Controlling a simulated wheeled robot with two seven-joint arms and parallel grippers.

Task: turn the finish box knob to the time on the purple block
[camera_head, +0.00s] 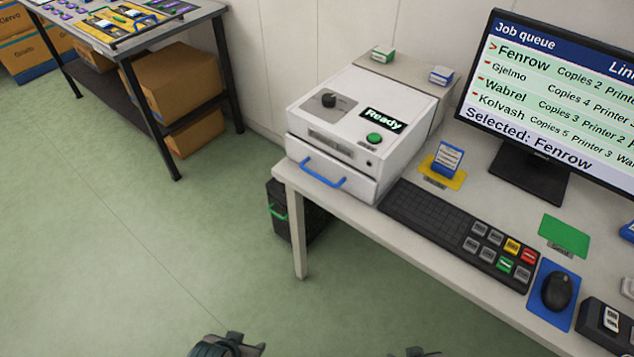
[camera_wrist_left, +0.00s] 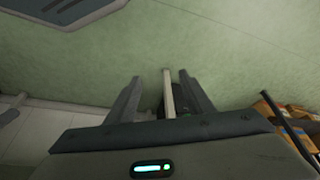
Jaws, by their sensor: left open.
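The white finish box (camera_head: 357,135) stands at the left end of the desk. Its black knob (camera_head: 328,99) is on a grey plate on top, beside a display reading "Ready" and a green button (camera_head: 374,138). A small white block with a bluish-purple face (camera_head: 441,76) sits behind the box; its marking is too small to read. My left gripper (camera_head: 236,345) is at the bottom edge of the head view, well apart from the box. In the left wrist view my left gripper (camera_wrist_left: 160,80) is open and empty. A small dark part at the bottom edge may be my right gripper (camera_head: 415,352).
A green-faced block (camera_head: 383,54) sits behind the finish box. The keyboard (camera_head: 450,230), monitor (camera_head: 540,110), card on a yellow mat (camera_head: 447,161) and mouse (camera_head: 557,291) occupy the desk. A second table (camera_head: 150,35) stands far left. The floor between is clear.

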